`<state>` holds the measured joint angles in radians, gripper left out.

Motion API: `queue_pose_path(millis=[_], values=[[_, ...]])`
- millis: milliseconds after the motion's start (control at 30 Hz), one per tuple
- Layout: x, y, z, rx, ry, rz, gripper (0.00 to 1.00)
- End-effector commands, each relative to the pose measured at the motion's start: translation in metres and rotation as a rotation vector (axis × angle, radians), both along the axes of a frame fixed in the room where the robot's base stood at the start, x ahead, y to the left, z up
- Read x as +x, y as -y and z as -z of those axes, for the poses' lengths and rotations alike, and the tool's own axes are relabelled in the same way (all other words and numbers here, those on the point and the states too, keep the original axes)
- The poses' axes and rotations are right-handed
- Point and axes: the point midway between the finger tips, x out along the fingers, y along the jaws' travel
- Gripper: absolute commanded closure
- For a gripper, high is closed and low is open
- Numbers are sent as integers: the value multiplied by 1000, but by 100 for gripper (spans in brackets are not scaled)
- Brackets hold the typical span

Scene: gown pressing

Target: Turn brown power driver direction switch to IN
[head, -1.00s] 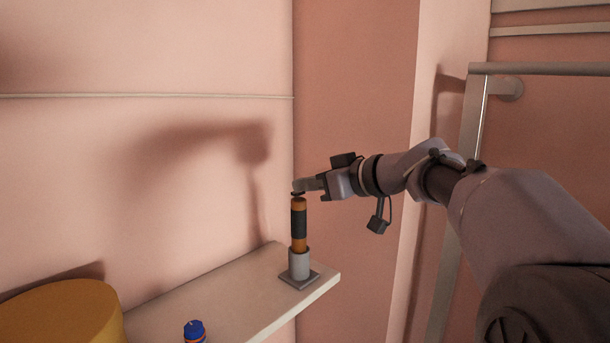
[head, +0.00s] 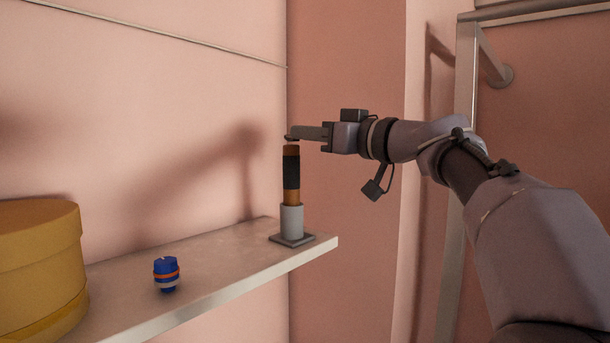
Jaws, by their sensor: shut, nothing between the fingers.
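The brown power driver (head: 291,197) stands upright in a grey holder (head: 291,222) near the right end of the shelf. It has a black band around its middle. My gripper (head: 296,133) is shut and reaches in from the right, level, with its fingertips at the top end of the driver. A small dark piece shows at the fingertips, just above the driver's top. I cannot tell if the fingertips touch it. The direction switch and its setting cannot be made out.
The pale shelf (head: 215,285) runs along the pink wall. A blue thing with an orange band (head: 166,272) stands on it, left of the driver. A round yellow box (head: 38,262) is at the far left. A metal rail frame (head: 466,75) stands at the right.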

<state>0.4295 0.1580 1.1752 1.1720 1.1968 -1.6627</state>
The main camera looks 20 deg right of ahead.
Motion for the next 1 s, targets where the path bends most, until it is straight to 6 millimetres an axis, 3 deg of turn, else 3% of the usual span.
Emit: queue_pose_path(millis=[33, 667, 833, 1000], values=[[2, 1, 18, 10, 10, 2, 100], [2, 3, 12, 47, 58, 2, 100], [-16, 16, 17, 47, 59, 6, 100], [-55, 41, 23, 48, 64, 8, 100]])
